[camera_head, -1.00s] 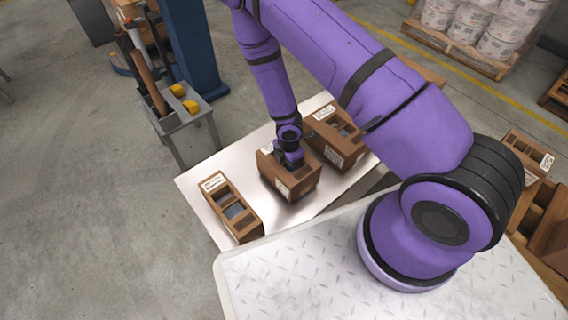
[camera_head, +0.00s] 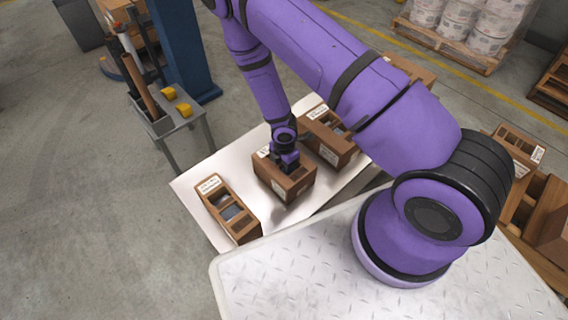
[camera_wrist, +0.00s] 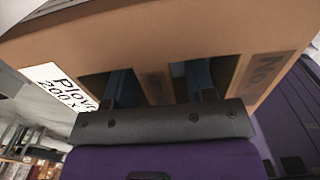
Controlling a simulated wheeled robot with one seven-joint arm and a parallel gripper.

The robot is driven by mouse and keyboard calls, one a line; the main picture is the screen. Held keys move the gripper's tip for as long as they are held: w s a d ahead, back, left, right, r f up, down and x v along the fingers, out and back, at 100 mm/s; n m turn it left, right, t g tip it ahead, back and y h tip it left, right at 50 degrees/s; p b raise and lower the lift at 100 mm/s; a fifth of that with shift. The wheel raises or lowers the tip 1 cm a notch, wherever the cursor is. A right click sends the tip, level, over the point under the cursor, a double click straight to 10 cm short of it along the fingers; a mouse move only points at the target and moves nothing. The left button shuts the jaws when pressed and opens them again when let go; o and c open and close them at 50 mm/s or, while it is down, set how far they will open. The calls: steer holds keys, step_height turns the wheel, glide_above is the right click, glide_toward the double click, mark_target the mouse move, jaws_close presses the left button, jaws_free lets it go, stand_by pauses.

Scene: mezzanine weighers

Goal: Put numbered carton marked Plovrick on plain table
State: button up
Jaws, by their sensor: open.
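The carton whose label in the wrist view begins "Plov" (camera_wrist: 150,40) is brown and fills the upper part of that view. In the head view it is the middle carton (camera_head: 296,189) on a pale table (camera_head: 228,167). My gripper (camera_head: 287,165) is at the top of this carton, pointing down. Its two fingers show in the wrist view (camera_wrist: 162,88), apart, at dark openings in the carton. The gripper is open. The carton's far side and the exact finger contact are hidden.
Cartons with dividers stand close on both sides, left (camera_head: 229,208) and right (camera_head: 331,136). A small grey stand with yellow items (camera_head: 184,110) and a blue post (camera_head: 185,45) are at upper left. Grey floor at left is free.

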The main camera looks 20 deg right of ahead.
step_height(320, 180, up, 12)
stand_by(0.6)
steer(key=d+r+m+t+h, duration=0.15)
steer(key=r+m, duration=0.25)
steer(key=r, duration=0.6)
steer(key=d+r+m+t, duration=0.1)
steer(key=d+r+m, duration=0.2)
steer(key=r, duration=0.7)
steer(key=d+r+m+t+h, duration=0.15)
steer(key=r+m, duration=0.25)
steer(key=r, duration=0.6)
steer(key=s+r+m+t+y, duration=0.1)
steer(key=s+r+m+y, duration=0.2)
steer(key=s+r+m, duration=0.7)
steer(key=shift+s+r+m, duration=0.3)
steer(key=shift+s+r, duration=3.8)
steer(key=shift+s, duration=1.5)
steer(key=shift+d, duration=0.1)
